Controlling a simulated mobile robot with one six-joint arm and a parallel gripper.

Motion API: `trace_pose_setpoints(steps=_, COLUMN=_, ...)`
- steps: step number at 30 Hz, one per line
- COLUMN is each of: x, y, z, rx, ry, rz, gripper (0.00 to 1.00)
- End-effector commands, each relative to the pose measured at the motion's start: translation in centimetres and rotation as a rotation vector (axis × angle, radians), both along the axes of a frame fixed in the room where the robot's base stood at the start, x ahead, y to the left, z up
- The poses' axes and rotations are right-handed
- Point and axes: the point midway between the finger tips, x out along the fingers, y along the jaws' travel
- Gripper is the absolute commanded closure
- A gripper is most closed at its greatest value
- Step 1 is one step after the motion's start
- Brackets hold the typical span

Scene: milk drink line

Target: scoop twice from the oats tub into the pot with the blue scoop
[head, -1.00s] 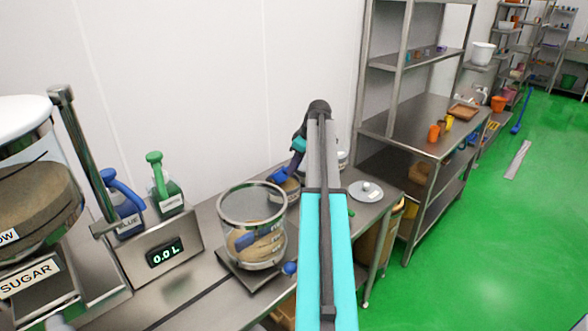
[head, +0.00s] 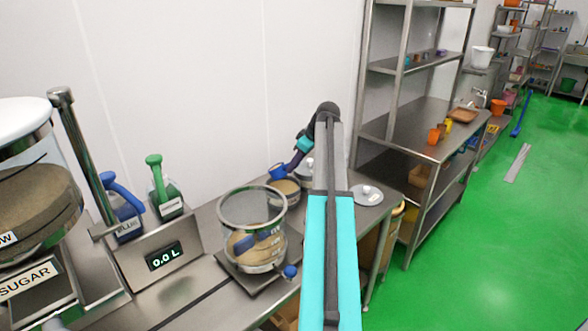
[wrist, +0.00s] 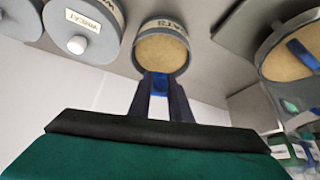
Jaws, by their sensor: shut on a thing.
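My gripper (wrist: 161,98) is shut on the blue scoop (wrist: 158,84), which shows between its fingers. The oats tub (wrist: 160,26), open and holding pale oats, is just beyond the fingertips in the wrist view. In the head view the blue scoop (head: 277,171) is at the tub's (head: 292,200) rim, with my gripper (head: 290,168) behind it. I cannot tell whether the scoop holds oats. The clear pot (head: 234,215) stands left of and nearer than the tub, with beige contents and a blue paddle inside.
A lidded wheat tub (wrist: 88,38) stands beside the oats tub. A blue-handled jug (head: 122,212) and a green-handled jug (head: 164,190) stand left of the pot, behind a display (head: 164,256) reading 0.0 L. A steel shelf (head: 425,125) stands to the right.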

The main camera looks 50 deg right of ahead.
Motion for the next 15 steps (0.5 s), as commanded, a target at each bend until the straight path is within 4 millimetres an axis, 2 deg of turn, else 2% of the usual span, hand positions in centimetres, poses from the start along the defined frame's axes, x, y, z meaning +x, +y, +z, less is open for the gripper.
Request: trace_pose_setpoints(steps=15, x=-0.1, y=0.0, z=1.4, rx=0.053, ry=-0.223, rz=-0.001, gripper=1.00)
